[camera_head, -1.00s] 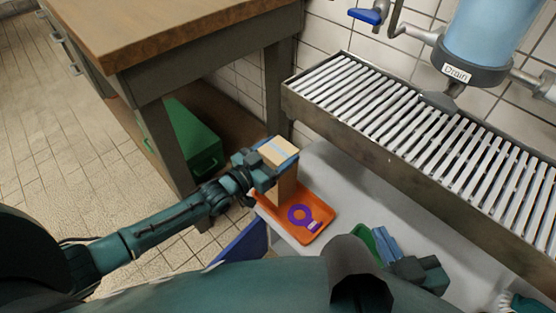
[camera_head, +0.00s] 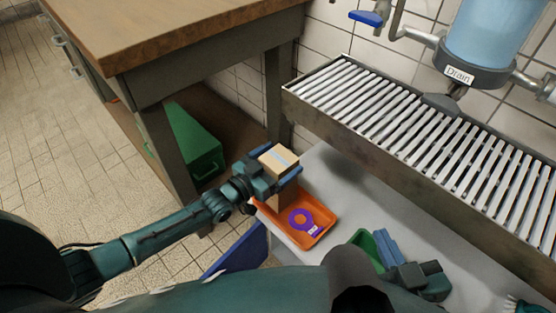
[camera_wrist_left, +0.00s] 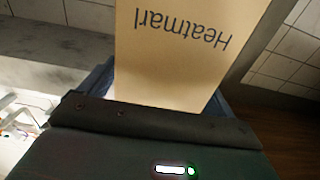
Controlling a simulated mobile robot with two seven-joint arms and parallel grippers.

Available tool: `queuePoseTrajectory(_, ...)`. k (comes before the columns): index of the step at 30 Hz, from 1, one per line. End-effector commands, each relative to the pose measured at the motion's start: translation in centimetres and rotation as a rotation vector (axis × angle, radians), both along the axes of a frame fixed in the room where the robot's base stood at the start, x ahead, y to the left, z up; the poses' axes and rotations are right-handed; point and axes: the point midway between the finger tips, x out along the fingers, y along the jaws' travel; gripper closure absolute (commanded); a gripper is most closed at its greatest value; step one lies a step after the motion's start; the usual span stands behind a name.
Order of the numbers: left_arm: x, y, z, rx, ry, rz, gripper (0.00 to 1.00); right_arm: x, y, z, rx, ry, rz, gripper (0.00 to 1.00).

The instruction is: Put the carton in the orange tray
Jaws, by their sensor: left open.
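The tan carton (camera_head: 279,157) stands upright at the far left end of the orange tray (camera_head: 322,232). Its base is partly hidden, so I cannot tell whether it rests fully on the tray floor. My left gripper (camera_head: 274,178) is open, with its blue fingers on either side of the carton's upper part. In the left wrist view the carton (camera_wrist_left: 185,50) fills the space beyond the gripper, with upside-down lettering "Heatmarl". My right gripper (camera_head: 388,248) appears low at the right, over the grey bench; its finger gap is unclear.
A purple ring-shaped item (camera_head: 301,218) lies in the tray. A green container (camera_head: 364,241) is beside my right gripper. The slatted metal rack (camera_head: 420,130) runs behind the bench, and a wooden table (camera_head: 180,30) stands at the left. A blue bin (camera_head: 240,250) is below the tray.

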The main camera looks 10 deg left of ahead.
Motion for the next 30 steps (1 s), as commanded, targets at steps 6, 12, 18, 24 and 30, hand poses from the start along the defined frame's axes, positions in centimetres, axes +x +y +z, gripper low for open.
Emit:
queuePoseTrajectory(6, -1.4, 1.0, 0.3, 0.002, 0.003, 0.001, 0.1, -0.1, 0.0, 0.2, -0.006, 0.038, 0.001, 1.0)
queuePoseTrajectory(12, -5.0, 3.4, 0.4, 0.003, 0.005, 0.0, 0.1, -0.6, -0.4, 0.3, -0.005, 0.119, -0.009, 1.0)
queuePoseTrajectory(18, -8.2, 5.4, 0.3, 0.002, 0.003, 0.0, 0.1, -0.9, -0.4, 0.2, -0.006, 0.172, -0.01, 1.0)
queuePoseTrajectory(24, -9.8, 6.5, 0.3, 0.001, 0.001, 0.0, 0.1, -1.0, -0.5, 0.5, 0.004, 0.172, -0.015, 1.0)
queuePoseTrajectory(30, -10.0, 6.7, 0.3, -0.001, -0.001, 0.0, 0.1, -1.0, -0.5, 0.5, 0.006, 0.171, -0.016, 1.0)
